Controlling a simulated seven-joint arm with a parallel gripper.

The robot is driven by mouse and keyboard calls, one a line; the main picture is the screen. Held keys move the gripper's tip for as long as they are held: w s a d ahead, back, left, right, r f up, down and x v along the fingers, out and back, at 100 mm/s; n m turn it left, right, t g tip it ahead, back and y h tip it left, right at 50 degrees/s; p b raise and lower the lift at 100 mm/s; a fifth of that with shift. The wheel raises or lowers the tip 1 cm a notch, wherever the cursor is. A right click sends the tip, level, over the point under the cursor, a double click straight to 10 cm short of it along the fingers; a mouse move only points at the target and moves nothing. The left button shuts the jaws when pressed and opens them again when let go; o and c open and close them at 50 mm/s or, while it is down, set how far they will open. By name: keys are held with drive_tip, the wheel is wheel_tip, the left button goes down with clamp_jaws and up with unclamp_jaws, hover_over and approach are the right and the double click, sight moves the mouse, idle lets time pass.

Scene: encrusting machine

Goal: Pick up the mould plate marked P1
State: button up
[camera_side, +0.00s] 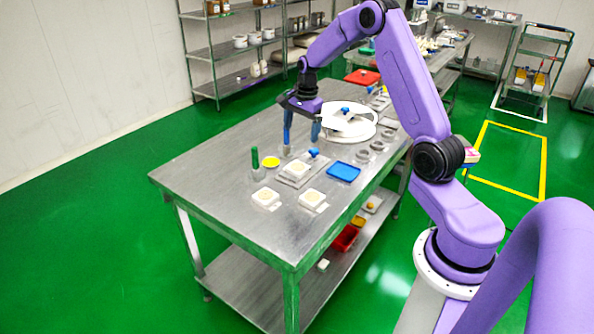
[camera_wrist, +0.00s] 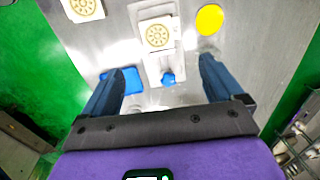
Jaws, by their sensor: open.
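Several pale square mould plates with round patterned beige faces lie on the steel table. One mould plate (camera_side: 297,169) sits on a grey base with a blue knob (camera_side: 313,153); in the wrist view this plate (camera_wrist: 158,35) lies just beyond my fingertips. Two more plates, a left one (camera_side: 265,198) and a right one (camera_side: 312,200), lie nearer the table's front end. One further plate (camera_wrist: 85,8) is cut by the wrist view's top edge. No P1 mark is legible. My gripper (camera_side: 301,140) is open and empty, pointing down above the table; its blue fingers (camera_wrist: 162,68) are spread apart.
A yellow disc (camera_side: 271,162) and a green-topped upright item (camera_side: 255,160) stand left of the base. A blue tray (camera_side: 343,171) and several grey rings (camera_side: 362,156) lie right. A round white machine part (camera_side: 345,128) stands behind. The table's front left is bare.

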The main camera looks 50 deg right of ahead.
hover_over(298, 167)
wheel_tip(298, 167, down, 8)
drive_tip(key=shift+s, duration=0.1)
drive_tip(key=shift+f, duration=2.8)
drive_tip(key=c, duration=1.2)
